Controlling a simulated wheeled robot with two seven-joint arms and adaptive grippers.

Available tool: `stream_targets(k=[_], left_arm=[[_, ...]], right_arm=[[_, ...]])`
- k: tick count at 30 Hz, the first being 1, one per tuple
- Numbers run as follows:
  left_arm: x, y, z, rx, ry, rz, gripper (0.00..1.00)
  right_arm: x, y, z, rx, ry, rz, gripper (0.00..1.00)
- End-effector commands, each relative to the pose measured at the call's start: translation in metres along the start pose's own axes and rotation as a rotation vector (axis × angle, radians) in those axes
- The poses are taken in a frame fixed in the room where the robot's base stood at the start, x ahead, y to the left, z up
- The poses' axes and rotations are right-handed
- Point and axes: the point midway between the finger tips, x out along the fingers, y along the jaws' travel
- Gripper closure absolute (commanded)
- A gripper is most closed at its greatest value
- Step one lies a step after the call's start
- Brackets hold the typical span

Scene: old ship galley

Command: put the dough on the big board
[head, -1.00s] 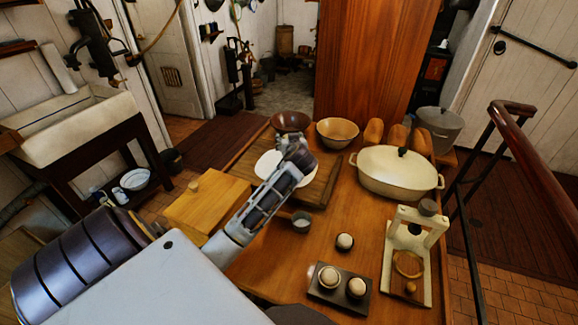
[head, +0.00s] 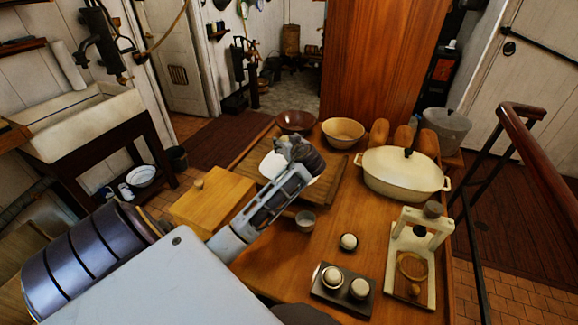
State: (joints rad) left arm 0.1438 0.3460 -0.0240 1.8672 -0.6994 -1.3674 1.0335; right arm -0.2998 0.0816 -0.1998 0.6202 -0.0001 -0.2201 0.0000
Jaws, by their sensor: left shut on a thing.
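The dough (head: 272,165) is a pale, rounded, flattish mass at the middle of the head view, partly hidden behind my left gripper. The big board (head: 326,193) is a brown wooden board on the table, and the dough appears over it. I cannot tell whether the dough touches the board. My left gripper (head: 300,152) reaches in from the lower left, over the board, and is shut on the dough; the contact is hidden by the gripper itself. My right gripper is not in view.
Around the board are a wooden box (head: 212,198), a small grey cup (head: 305,221), two bowls (head: 343,131) and a lidded cream pot (head: 385,172). Loaves (head: 402,137), a cream press (head: 412,255) and a dark tray (head: 345,296) with round pieces stand to the right and front.

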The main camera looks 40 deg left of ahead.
Motion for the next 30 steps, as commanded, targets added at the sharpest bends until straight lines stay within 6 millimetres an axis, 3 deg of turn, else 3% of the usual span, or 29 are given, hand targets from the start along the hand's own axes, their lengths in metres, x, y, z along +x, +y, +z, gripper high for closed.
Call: stream_targets(k=[7, 18, 30], left_arm=[[0.004, 0.000, 0.011, 0.002, 0.000, -0.001, 0.66], [0.020, 0.000, 0.053, 0.002, 0.001, 0.000, 0.66], [0.021, 0.000, 0.058, -0.001, 0.001, 0.001, 0.66]], right_arm=[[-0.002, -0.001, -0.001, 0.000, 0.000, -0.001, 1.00], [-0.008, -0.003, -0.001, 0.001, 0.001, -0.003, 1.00], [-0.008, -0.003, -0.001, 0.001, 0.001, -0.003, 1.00]])
